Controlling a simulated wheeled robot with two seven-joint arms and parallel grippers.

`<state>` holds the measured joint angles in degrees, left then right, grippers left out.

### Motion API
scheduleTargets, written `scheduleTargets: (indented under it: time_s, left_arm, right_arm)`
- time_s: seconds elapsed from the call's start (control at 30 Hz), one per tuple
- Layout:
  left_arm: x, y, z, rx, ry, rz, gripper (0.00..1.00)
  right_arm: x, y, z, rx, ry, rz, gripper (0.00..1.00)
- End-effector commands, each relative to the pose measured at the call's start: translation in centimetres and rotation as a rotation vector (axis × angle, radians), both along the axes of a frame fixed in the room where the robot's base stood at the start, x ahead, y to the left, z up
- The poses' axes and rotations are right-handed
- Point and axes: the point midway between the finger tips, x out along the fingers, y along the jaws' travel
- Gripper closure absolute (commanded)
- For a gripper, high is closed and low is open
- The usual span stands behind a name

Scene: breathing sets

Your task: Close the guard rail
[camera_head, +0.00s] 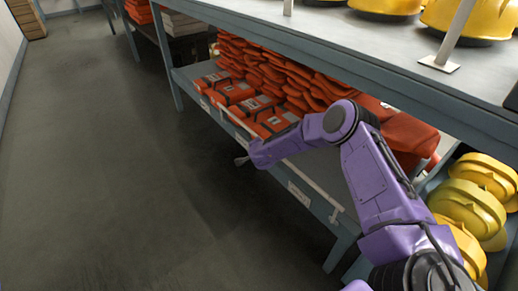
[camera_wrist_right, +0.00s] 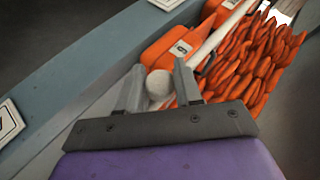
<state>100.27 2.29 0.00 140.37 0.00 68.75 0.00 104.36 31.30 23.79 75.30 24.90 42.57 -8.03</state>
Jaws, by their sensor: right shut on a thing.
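The guard rail is a thin pale bar (camera_head: 315,186) along the front of the lower shelf in the head view, partly hidden behind my arm. In the right wrist view the rail (camera_wrist_right: 212,44) runs up and to the right, with a round pale knob at its near end. My right gripper (camera_head: 241,160) is at the shelf's front edge. In the wrist view its two fingers (camera_wrist_right: 159,88) stand on either side of the knob and are shut on it. My left gripper is in neither view.
Yellow helmets (camera_head: 470,205) sit at the right, and more yellow items stand on the upper shelf (camera_head: 340,45). The grey floor (camera_head: 110,170) at the left is clear.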

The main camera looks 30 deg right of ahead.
Motion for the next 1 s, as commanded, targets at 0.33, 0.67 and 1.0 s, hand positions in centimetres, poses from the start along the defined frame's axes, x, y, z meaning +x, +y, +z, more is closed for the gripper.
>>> scheduleTargets:
  time_s: [0.33,0.67,1.0]
  left_arm:
    - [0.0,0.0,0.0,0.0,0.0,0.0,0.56]
    - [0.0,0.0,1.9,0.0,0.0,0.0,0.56]
    - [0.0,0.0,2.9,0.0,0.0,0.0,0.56]
  right_arm:
    - [0.2,-0.2,0.3,-0.002,-0.007,-0.006,0.44]
    - [-3.2,1.8,3.6,0.002,-0.007,-0.005,0.44]
    - [-7.2,3.9,6.5,-0.001,-0.01,-0.008,0.44]
